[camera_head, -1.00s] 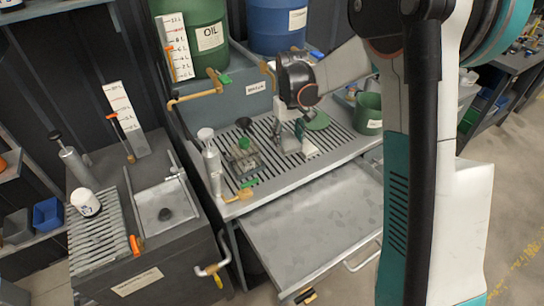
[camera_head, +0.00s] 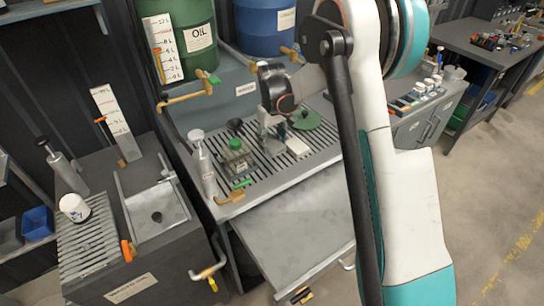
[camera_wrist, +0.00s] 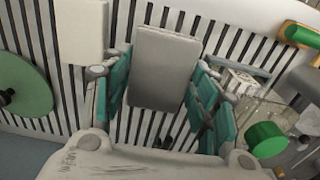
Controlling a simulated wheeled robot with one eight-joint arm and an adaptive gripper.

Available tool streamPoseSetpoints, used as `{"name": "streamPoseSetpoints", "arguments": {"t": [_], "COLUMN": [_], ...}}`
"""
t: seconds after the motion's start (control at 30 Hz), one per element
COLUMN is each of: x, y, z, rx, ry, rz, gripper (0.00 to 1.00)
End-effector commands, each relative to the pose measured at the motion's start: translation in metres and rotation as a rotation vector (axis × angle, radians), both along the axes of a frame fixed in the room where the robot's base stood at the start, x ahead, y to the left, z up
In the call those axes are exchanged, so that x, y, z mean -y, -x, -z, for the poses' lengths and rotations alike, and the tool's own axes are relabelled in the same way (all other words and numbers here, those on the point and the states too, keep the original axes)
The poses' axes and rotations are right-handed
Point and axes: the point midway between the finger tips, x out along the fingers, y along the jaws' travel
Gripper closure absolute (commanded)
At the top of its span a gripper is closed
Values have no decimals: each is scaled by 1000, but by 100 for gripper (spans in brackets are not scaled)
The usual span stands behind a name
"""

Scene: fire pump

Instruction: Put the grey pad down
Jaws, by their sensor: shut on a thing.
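The grey pad (camera_wrist: 166,68) is a flat, rounded rectangular block. In the wrist view it sits between the teal finger pads of my gripper (camera_wrist: 162,92), which is shut on it. The slatted rack (camera_wrist: 58,60) lies beyond the pad; I cannot tell whether they touch. In the head view my gripper (camera_head: 270,133) is low over the slatted bench top (camera_head: 283,168), and the pad is mostly hidden there by the gripper.
A cream block (camera_head: 298,147) and a green disc (camera_head: 306,118) lie right of my gripper. A clear box with a green-topped bottle (camera_head: 236,146) is close on its left. A metal pump cylinder (camera_head: 204,165) stands farther left. A grey tray (camera_head: 290,228) juts out in front.

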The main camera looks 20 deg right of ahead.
Motion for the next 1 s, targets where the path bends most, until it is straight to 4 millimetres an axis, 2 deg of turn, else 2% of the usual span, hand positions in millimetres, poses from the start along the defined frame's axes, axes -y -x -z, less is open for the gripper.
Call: {"name": "streamPoseSetpoints", "arguments": {"t": [0.1, 0.27, 0.53, 0.93, 0.97, 1.0], "x": [0, 0, 0, 0, 0, 0], "y": [0, 0, 0, 0, 0, 0], "z": [14, 22, 58, 63, 63, 63], "rx": [0, 0, 0, 0, 0, 0], "ry": [0, 0, 0, 0, 0, 0], "rz": [0, 0, 0, 0, 0, 0], "gripper": [72, 72, 72, 72, 44, 34]}}
